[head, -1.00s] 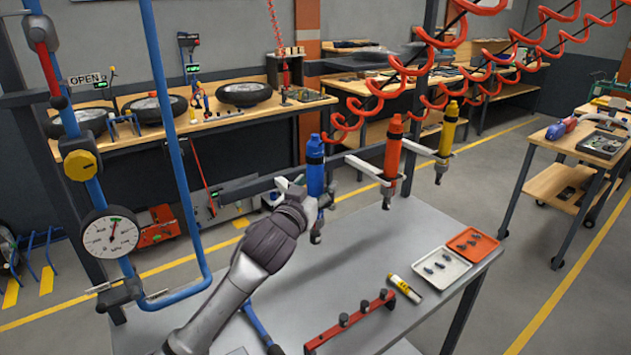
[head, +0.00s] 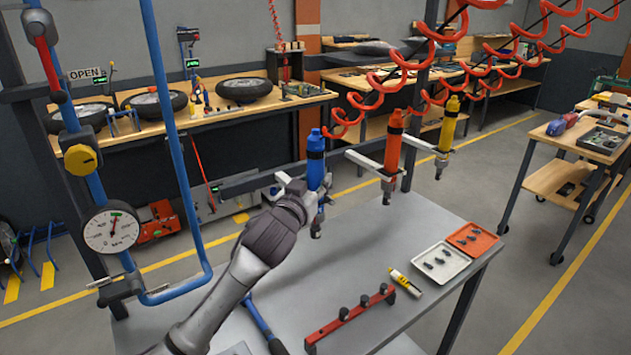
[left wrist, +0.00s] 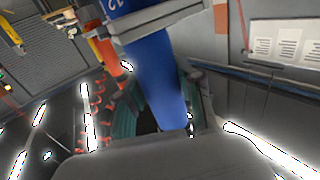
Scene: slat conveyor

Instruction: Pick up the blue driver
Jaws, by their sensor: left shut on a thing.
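The blue driver (head: 315,165) stands upright at the left end of a row of hanging drivers, above the grey table. My left gripper (head: 318,194) is at its lower body and shut on it; the arm partly hides the fingers. In the left wrist view the blue driver (left wrist: 160,70) runs down between the fingers, and a grey bracket (left wrist: 165,22) crosses its upper part. I cannot tell whether the driver is clear of its holder. My right gripper is not in view.
An orange driver (head: 393,145) and a yellow driver (head: 448,125) hang in holders to the right. The grey table (head: 385,230) carries a red rack (head: 350,318), a white tray (head: 441,263) and an orange tray (head: 473,239).

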